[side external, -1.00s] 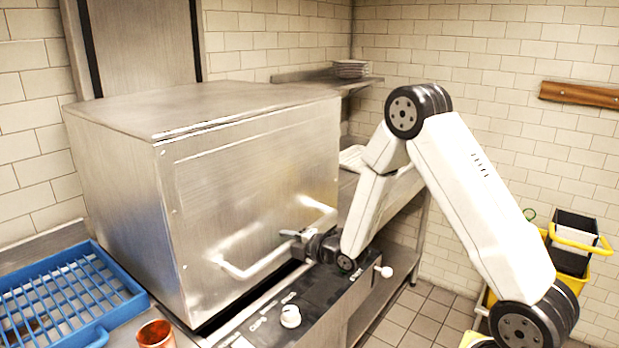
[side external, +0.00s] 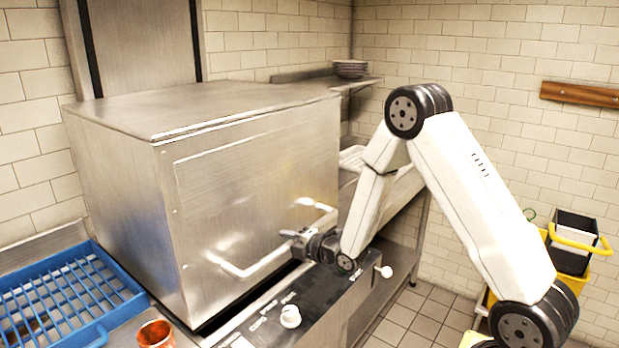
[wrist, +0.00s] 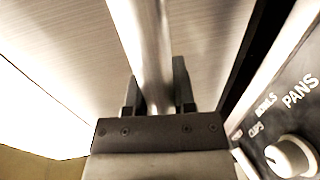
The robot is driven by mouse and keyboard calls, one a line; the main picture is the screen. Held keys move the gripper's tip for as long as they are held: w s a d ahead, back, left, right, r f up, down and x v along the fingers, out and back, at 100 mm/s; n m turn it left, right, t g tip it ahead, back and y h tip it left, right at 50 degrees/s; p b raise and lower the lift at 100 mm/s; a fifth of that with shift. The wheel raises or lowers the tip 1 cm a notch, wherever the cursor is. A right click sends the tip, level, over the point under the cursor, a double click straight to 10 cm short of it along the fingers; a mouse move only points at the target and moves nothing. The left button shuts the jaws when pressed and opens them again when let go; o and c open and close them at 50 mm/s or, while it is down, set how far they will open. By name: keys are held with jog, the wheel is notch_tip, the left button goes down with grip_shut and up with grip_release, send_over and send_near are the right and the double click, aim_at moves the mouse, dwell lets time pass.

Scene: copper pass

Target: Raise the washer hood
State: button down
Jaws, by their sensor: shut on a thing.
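The washer hood (side external: 250,190) is a large brushed steel box in the side view, standing low with a narrow dark gap along its lower front edge. A bar handle (side external: 246,270) runs across its front face. My gripper (side external: 296,240) is at the handle, towards its right part. In the wrist view the handle (wrist: 146,50) passes between the two dark fingers of my gripper (wrist: 158,92), which are shut on it. The hood's steel face (wrist: 70,45) fills much of that view.
A control panel with a white knob (side external: 290,316) lies below the hood's front; its labels include PANS (wrist: 299,92). A blue rack (side external: 70,295) and a copper cup (side external: 156,334) stand at left. Plates (side external: 351,69) sit on the back shelf. A yellow cart (side external: 570,250) stands at right.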

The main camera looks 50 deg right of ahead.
jog(key=shift+r, duration=0.15)
notch_tip(320, 180, up, 38)
dwell(1.4)
dwell(0.4)
jog(key=shift+c, duration=2.2)
grip_release()
jog(key=shift+s, duration=0.1)
jog(key=s+r, duration=0.4)
jog(key=r, duration=0.3)
jog(key=shift+s+r, duration=0.35)
jog(key=shift+r, duration=0.05)
